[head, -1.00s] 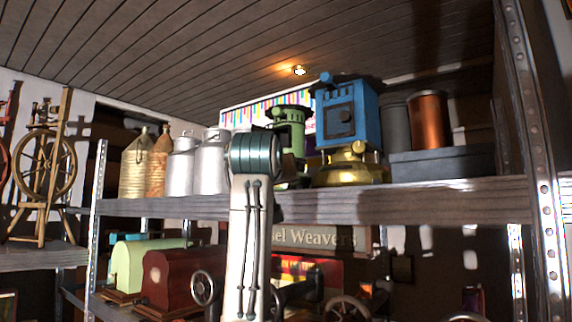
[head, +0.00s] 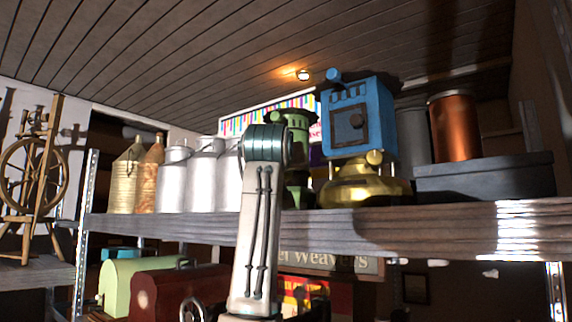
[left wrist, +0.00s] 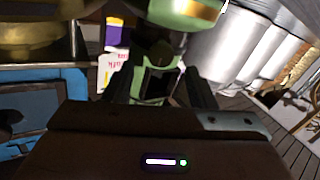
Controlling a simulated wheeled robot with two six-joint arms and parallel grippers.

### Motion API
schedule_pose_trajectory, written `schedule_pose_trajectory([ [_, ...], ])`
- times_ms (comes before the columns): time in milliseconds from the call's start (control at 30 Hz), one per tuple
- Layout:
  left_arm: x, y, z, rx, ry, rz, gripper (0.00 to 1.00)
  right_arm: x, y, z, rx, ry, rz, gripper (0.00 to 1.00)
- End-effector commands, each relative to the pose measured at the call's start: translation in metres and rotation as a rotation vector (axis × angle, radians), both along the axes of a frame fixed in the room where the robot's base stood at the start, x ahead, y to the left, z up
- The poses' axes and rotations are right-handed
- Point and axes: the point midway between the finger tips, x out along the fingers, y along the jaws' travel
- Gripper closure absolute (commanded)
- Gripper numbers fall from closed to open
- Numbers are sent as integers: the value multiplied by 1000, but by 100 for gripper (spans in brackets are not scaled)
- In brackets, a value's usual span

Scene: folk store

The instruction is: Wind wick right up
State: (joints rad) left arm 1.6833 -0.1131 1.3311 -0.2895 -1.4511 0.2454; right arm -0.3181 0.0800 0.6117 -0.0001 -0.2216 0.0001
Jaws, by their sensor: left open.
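A blue stove (head: 357,118) with a round brass tank (head: 350,191) stands on the upper shelf in the head view. A small brass knob (head: 374,157) sits on the tank's upper right. A green stove (head: 295,130) stands left of it, partly behind my left arm. In the left wrist view, which looks upside down, the green stove (left wrist: 185,15) is ahead of my left gripper (left wrist: 160,85). The gripper's dark fingers are apart, with nothing clearly held between them. The blue stove (left wrist: 25,115) is at the left there. My right gripper is out of view.
Several metal cans (head: 205,175) stand left of the green stove. A copper cylinder (head: 455,127) and a dark box (head: 485,177) are to the right. The shelf's front edge (head: 430,230) runs below them all. Sewing-machine-like cases (head: 145,278) sit lower left.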

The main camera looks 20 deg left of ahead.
Motion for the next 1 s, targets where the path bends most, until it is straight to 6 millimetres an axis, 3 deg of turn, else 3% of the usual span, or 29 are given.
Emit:
schedule_pose_trajectory([
  [33, 10, 2, 4, 0, 5, 1, 49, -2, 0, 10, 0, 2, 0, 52],
  [200, 35, 7, 3, -1, 3, 1, 49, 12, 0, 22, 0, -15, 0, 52],
  [400, 46, 9, 1, 0, 0, 1, 49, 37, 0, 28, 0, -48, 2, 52],
  [667, 47, 9, 0, 0, 1, 1, 49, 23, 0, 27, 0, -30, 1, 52],
  [900, 47, 9, 0, 0, 1, 1, 94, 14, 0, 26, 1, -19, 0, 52],
  [1000, 47, 8, 0, 1, 1, 1, 93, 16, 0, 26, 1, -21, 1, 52],
])
